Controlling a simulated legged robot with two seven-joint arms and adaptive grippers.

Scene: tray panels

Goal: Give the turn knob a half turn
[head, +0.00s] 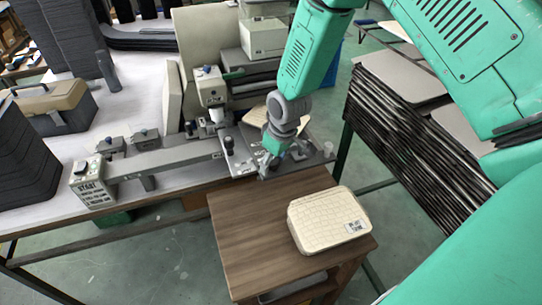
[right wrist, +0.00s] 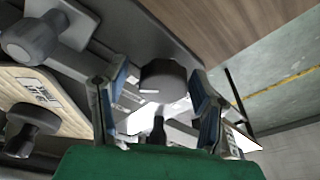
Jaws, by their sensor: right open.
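A dark round knob (right wrist: 163,78) with a white line mark shows in the right wrist view, between the two fingers of my right gripper (right wrist: 158,90). The fingers are apart, one on each side of it; I cannot tell whether either touches it. In the head view my right gripper (head: 269,160) points down at the front edge of the grey machine (head: 165,157), and it hides this knob there. My left gripper is not in view.
A wooden side table (head: 245,235) in front carries a cream case (head: 328,219). Other knobs show in the right wrist view: a grey lobed one (right wrist: 32,40) and a black one (right wrist: 35,122). A stack of dark trays (head: 400,130) stands at right.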

